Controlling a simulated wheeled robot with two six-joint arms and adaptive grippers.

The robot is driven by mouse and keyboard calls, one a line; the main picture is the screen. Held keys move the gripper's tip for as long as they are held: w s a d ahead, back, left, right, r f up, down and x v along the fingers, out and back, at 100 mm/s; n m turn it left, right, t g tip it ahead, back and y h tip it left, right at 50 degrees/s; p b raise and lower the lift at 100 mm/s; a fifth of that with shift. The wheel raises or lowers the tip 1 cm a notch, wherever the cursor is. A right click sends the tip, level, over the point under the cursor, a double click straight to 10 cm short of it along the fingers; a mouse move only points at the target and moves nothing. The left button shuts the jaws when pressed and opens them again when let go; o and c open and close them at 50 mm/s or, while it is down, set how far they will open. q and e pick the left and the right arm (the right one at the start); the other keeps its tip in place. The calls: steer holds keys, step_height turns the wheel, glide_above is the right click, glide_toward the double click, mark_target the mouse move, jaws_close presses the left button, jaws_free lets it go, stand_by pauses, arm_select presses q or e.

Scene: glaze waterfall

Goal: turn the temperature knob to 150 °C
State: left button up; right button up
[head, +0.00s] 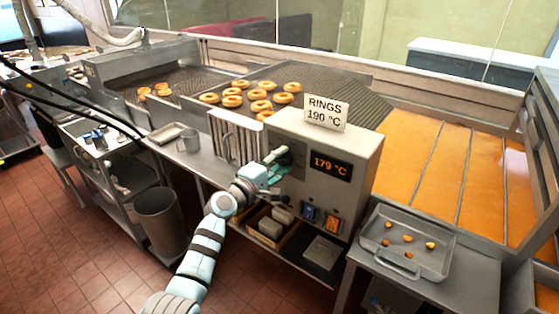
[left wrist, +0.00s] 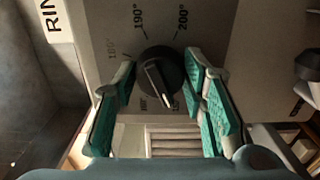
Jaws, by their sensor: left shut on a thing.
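The temperature knob (left wrist: 160,78) is a round dark knob with a raised grip bar and a pale line, on the grey face of the control box (head: 350,200). Marks for 180°, 190° and 200° show around its top and left in the left wrist view. My left gripper (head: 281,166) is at the box face, its green-padded fingers on either side of the knob and shut on it. The fingers hide the knob in the head view. The orange display (head: 330,165) reads 179 °C. My right gripper is not in view.
A card (head: 325,112) reading "RINGS 190 °C" stands on the box. Blue (head: 310,212) and orange (head: 333,224) switches are below the display. A metal tray (head: 418,262) with several small pieces is at right. Rings (head: 258,94) lie on the conveyor behind; a bin (head: 160,215) stands left.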

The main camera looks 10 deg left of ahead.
arm_select(q)
steer(key=shift+f, duration=0.15)
steer(key=o, duration=1.2)
steer(key=shift+c, duration=0.2)
steer(key=shift+s, duration=0.1)
steer(key=v, duration=1.2)
